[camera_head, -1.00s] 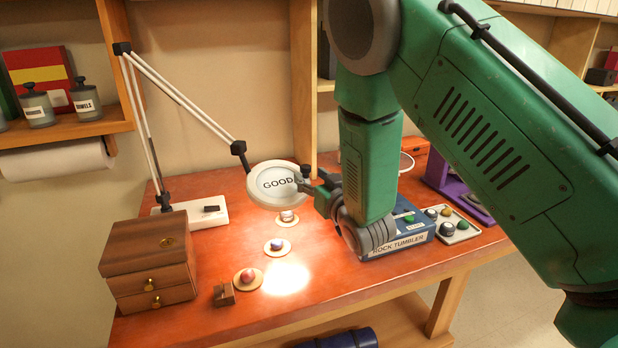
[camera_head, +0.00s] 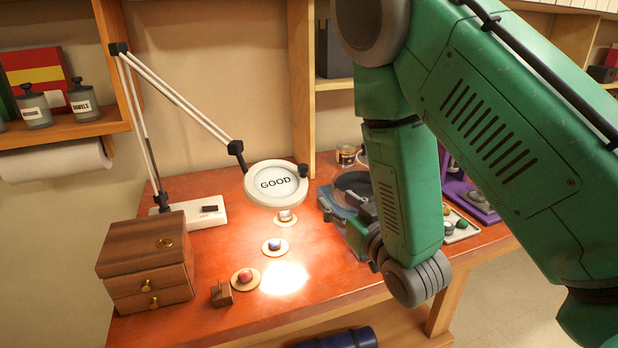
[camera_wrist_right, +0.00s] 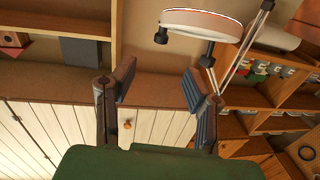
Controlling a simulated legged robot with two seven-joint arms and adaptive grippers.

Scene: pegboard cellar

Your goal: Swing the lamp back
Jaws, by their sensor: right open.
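The lamp is a white articulated arm lamp with a round magnifier head (camera_head: 276,184) that reads "GOOD". Its head hangs above the red-brown table (camera_head: 330,285) over several small stones on round coasters. The lamp head also shows in the right wrist view (camera_wrist_right: 200,24), above and beyond the fingers. My right gripper (camera_head: 334,208) is to the right of the lamp head, apart from it. In the wrist view my right gripper (camera_wrist_right: 160,90) is open with nothing between its fingers. My left gripper is not in view.
A wooden drawer box (camera_head: 146,262) stands at the left front of the table. A white base with a black switch (camera_head: 209,208) is behind it. A tray of stones (camera_head: 462,228) lies to the right.

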